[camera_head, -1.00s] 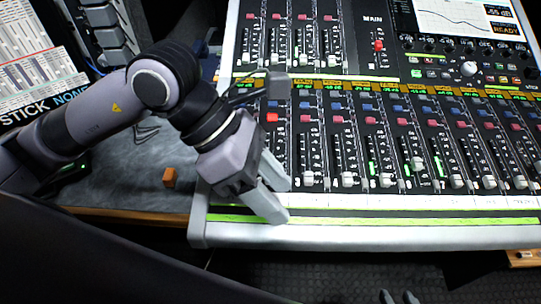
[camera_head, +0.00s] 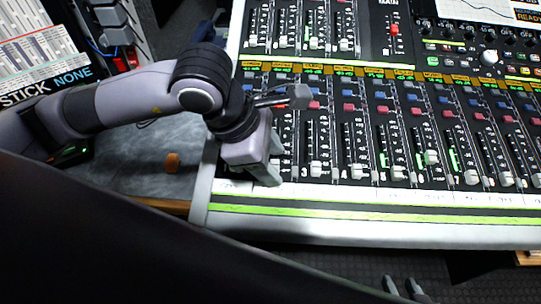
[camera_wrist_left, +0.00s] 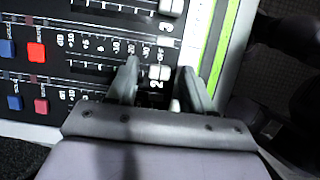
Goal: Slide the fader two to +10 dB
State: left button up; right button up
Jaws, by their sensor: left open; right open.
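Fader two's white knob (camera_wrist_left: 158,72) shows in the left wrist view just above the printed "2", near the low end of its slot by the console's front edge. Its scale, with "10" at the far end, runs to the left in that view. My left gripper (camera_wrist_left: 161,84) is open, with one finger on each side of the knob's place along the slot; I cannot tell whether it touches the knob. In the head view my left gripper (camera_head: 272,165) covers this knob. My right gripper (camera_head: 404,288) is open and empty at the bottom edge, clear of the console.
Fader three's knob (camera_head: 316,169) is close to the right of my left gripper, followed by a row of other faders. The mixing console (camera_head: 330,228) has a pale front edge.

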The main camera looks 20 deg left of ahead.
aim_at(282, 121)
pick_arm(q)
grip_shut()
jog(key=shift+w, duration=0.25)
jog(key=w+b, duration=0.1)
jog(key=w, duration=0.1)
jog(key=w+a+b, duration=0.1)
jog(key=w, duration=0.1)
jog(key=w+a+r+b, duration=0.1)
jog(key=w, duration=0.2)
jog(key=shift+w+a, duration=0.1)
jog(key=w, duration=0.2)
jog(key=shift+w+a+r+b, duration=0.15)
jog(key=shift+w+a+b, duration=0.15)
jog(key=shift+a, duration=0.1)
jog(key=shift+w+a+r, duration=0.1)
jog(key=shift+w, duration=0.1)
jog(key=shift+r, duration=0.1)
pick_arm(e)
jog(key=x, duration=0.3)
jog(key=shift+a+f, duration=0.1)
jog(key=shift+f, duration=0.35)
